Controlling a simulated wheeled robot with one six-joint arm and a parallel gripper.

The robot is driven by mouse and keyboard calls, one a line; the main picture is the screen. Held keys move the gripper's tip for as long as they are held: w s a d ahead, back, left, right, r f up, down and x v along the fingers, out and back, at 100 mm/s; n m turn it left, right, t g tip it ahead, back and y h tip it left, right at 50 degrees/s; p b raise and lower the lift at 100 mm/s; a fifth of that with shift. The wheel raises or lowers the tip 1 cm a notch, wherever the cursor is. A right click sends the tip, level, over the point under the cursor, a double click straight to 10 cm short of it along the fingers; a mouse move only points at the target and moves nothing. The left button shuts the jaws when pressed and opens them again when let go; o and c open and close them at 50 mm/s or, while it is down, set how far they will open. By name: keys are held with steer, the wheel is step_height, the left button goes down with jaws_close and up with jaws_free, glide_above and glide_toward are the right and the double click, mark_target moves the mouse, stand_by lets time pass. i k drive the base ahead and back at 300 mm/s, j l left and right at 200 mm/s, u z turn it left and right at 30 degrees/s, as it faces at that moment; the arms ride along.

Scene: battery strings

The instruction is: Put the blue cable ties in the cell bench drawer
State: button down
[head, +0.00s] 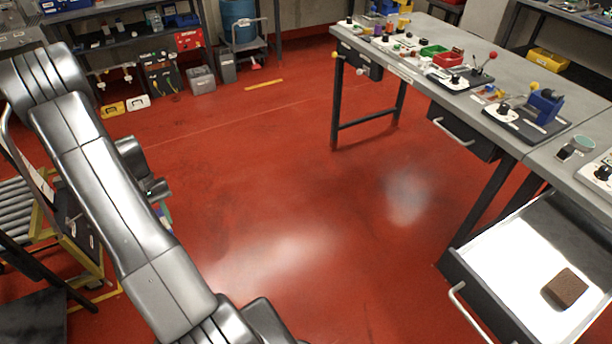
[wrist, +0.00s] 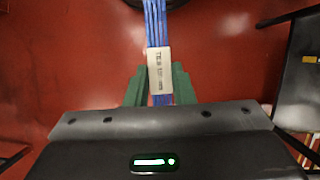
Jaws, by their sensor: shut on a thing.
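In the wrist view, my gripper (wrist: 160,78) is shut on a bundle of blue cable ties (wrist: 155,25). A pale printed label wraps the bundle between the green fingers. The ties extend past the fingertips toward the top of the picture, over red floor. In the head view, my arm crosses the left side, and I cannot clearly make out the gripper or ties. An open drawer (head: 477,262) shows at the lower right, pulled out from under a grey bench. A brown block lies in it; the rest of its visible white floor is bare. I cannot read which bench is the cell bench.
A closed drawer (head: 465,133) sits under the long workbench (head: 415,75), which carries trays and tools. A trolley (head: 75,240) stands at the left, partly behind my arm. Shelving (head: 120,45) stands at the back. The red floor (head: 290,210) between is clear.

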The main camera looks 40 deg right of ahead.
mark_target(523, 251)
steer(key=z, duration=1.55)
